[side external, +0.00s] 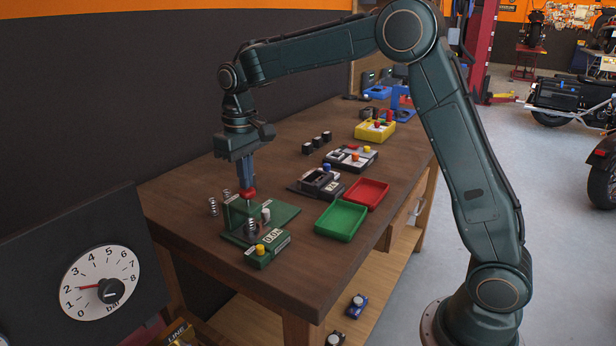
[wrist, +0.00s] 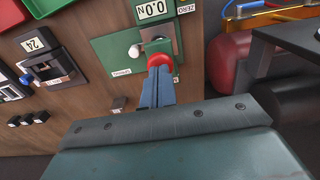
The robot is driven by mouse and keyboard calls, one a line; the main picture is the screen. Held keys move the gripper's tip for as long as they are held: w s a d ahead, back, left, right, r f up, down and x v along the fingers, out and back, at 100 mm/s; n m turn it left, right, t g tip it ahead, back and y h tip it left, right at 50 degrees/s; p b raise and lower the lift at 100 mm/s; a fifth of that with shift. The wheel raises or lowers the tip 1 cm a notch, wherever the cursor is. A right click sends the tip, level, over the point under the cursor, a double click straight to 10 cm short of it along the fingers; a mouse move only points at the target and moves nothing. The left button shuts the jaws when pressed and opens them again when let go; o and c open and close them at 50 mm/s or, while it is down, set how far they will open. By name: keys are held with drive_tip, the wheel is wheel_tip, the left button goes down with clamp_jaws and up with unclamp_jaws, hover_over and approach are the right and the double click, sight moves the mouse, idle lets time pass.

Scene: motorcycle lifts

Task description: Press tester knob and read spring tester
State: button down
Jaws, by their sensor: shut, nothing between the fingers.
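The green spring tester (side external: 283,213) stands on the near end of the workbench, with a red knob (side external: 248,194) at the top of its press. A coil spring (side external: 250,226) sits under the knob. My gripper (side external: 246,186) is shut and empty, pointing down, with its blue fingertips right at the top of the red knob. I cannot tell whether they touch it. In the wrist view, the fingers (wrist: 158,70) overlap the lower edge of the red knob (wrist: 160,60). The tester's display (wrist: 152,9) shows 0.0 N there. A yellow button (side external: 260,249) is on the tester's front.
Loose springs (side external: 213,206) stand left of the tester. A green tray (side external: 340,222) and a red tray (side external: 367,193) lie to its right. A black device (side external: 320,183) and several small black blocks (side external: 307,148) are behind. A dial gauge (side external: 100,283) stands at front left.

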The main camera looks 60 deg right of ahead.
drive_tip(key=shift+f, duration=1.25)
drive_tip(key=shift+r, duration=3.5)
drive_tip(key=shift+s+r, duration=0.45)
drive_tip(key=shift+s, duration=0.1)
drive_tip(key=s+t, duration=0.5)
drive_tip(key=s, duration=2.4)
drive_tip(key=shift+s+d+t, duration=0.25)
drive_tip(key=shift+t, duration=0.05)
